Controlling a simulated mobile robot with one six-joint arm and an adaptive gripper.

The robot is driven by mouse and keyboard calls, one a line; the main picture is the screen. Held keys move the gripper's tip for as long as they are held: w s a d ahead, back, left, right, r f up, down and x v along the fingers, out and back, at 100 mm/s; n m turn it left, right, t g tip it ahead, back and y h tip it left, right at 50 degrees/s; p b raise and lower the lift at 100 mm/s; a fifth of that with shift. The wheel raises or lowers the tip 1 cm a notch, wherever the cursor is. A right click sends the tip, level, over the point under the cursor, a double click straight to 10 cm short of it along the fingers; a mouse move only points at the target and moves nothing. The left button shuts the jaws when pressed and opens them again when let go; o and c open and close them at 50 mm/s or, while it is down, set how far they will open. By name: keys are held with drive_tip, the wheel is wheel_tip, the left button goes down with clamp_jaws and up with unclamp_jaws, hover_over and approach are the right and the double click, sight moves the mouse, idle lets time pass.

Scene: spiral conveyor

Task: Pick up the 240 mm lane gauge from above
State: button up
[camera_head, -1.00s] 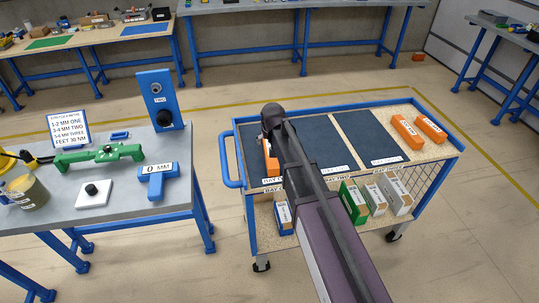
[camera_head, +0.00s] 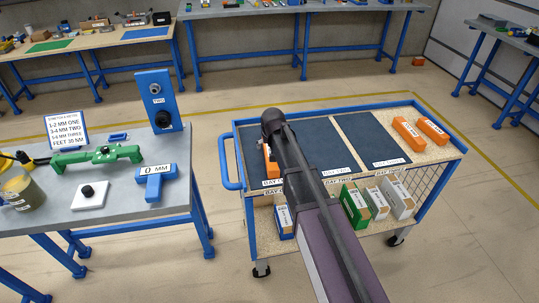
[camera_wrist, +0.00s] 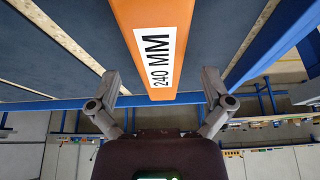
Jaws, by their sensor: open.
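The orange lane gauge (camera_wrist: 150,25) labelled 240 MM runs lengthwise in the wrist view, its labelled end toward my gripper. My gripper (camera_wrist: 161,83) is open, with one finger on each side of that end and visible space between each finger and the gauge. No contact shows. In the head view a small orange part of a gauge (camera_head: 271,162) shows on the left dark mat of the cart, beside my arm. My arm hides the rest of it, and my gripper's fingers are hidden there too.
The blue-framed cart (camera_head: 236,150) carries dark mats (camera_head: 368,140) and two more orange pieces (camera_head: 408,133) (camera_head: 432,131) at its right. Boxes (camera_head: 354,205) stand on its lower shelf. A grey bench (camera_head: 120,205) with a green tool (camera_head: 98,154) stands to the left.

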drive_tip(key=shift+b+x, duration=1.45)
drive_tip(key=shift+x, duration=0.45)
drive_tip(key=c, duration=1.3)
